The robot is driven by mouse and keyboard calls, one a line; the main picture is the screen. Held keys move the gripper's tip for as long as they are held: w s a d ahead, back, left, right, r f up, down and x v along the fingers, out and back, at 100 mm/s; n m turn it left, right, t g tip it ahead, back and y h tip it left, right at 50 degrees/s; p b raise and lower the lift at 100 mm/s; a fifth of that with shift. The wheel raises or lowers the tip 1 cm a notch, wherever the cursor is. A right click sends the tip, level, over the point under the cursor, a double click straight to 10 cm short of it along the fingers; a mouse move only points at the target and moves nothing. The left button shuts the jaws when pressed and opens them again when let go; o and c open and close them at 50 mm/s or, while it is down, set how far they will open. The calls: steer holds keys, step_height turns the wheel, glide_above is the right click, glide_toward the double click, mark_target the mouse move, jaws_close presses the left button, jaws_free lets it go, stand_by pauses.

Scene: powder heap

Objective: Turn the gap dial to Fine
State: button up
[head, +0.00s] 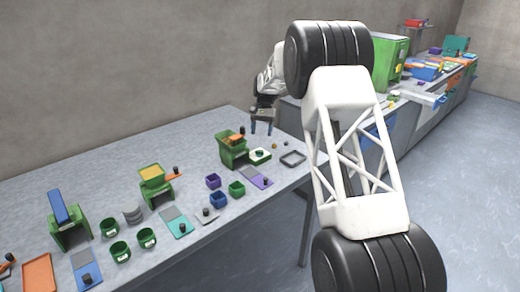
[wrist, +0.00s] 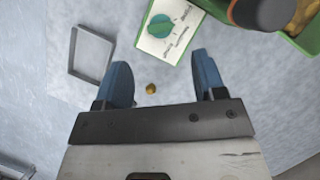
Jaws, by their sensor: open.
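The gap dial is a round green knob (wrist: 160,26) on a white plate with green edges, at the top middle of the wrist view. The plate has small dark markings that I cannot read, so the setting is unclear. In the head view the white dial plate (head: 259,155) is beside a green mill (head: 231,152). My gripper (wrist: 161,68) is open and empty, its blue fingers apart, with the dial ahead of the fingertips and not between them. In the head view my gripper (head: 262,128) hangs above the table, just behind the dial plate.
The mill's green body (wrist: 308,42) and a dark cylinder (wrist: 262,12) are at the upper right. A grey square frame (wrist: 73,50) lies left of the dial. A small golden ball (wrist: 151,88) lies between the fingers in the picture. Purple, blue and green cups stand nearby.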

steer(key=shift+s+f, duration=0.1)
steer(key=shift+f, duration=0.05)
steer(key=shift+x, duration=3.75)
steer(key=shift+c, duration=0.2)
steer(key=c, duration=0.9)
steer(key=shift+a+n+h, duration=0.1)
steer(key=shift+n+h, duration=0.5)
steer(key=shift+n, duration=1)
steer(key=o, duration=0.9)
steer(key=shift+o, duration=0.2)
steer(key=v, duration=0.7)
steer(key=shift+r, duration=0.35)
